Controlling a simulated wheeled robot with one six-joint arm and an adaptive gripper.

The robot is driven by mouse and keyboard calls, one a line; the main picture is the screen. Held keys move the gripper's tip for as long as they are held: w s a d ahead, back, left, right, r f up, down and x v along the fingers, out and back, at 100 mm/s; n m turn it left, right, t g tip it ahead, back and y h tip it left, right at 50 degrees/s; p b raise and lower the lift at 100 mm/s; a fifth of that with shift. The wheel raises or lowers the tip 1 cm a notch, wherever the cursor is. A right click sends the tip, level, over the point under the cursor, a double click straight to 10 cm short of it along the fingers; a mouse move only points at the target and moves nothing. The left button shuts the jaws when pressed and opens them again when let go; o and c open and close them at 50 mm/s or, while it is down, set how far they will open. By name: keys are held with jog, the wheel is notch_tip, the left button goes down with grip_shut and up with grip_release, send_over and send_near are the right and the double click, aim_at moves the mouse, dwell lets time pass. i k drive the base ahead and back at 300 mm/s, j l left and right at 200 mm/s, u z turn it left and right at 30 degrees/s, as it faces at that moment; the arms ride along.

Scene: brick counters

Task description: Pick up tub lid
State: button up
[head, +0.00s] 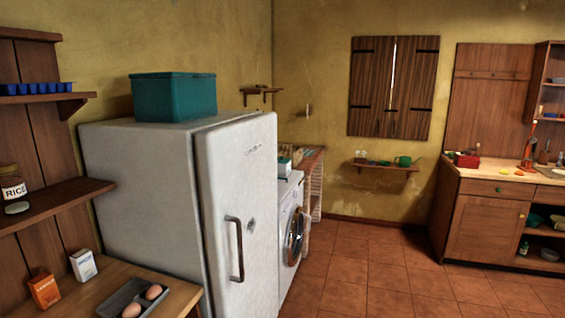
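A teal tub (175,100) stands on top of the white fridge (140,180) at the left in the head view. A flat teal lid (172,75) appears to cover its top. I cannot tell whether this is the tub lid of the task, and no other clear lid shows. My gripper is not in view.
A wooden counter (178,290) at the lower left holds a grey tray (118,299) with eggs. A washing machine (290,225) stands past the fridge. The tiled floor (375,265) is clear. A wooden cabinet (487,222) stands at the right.

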aim_at(280, 160)
jog(key=i+l+z, duration=0.45)
jog(key=i, duration=0.2)
jog(key=i+l+z, duration=0.3)
jog(key=i, duration=0.5)
jog(key=i+z, duration=0.3)
jog(key=i, duration=0.55)
jog(key=i+l+u, duration=0.1)
jog(key=i+u, duration=0.4)
jog(key=i+l+u, duration=0.25)
jog(key=u, duration=0.25)
jog(key=i+l+u, duration=0.5)
jog(key=k+j, duration=0.05)
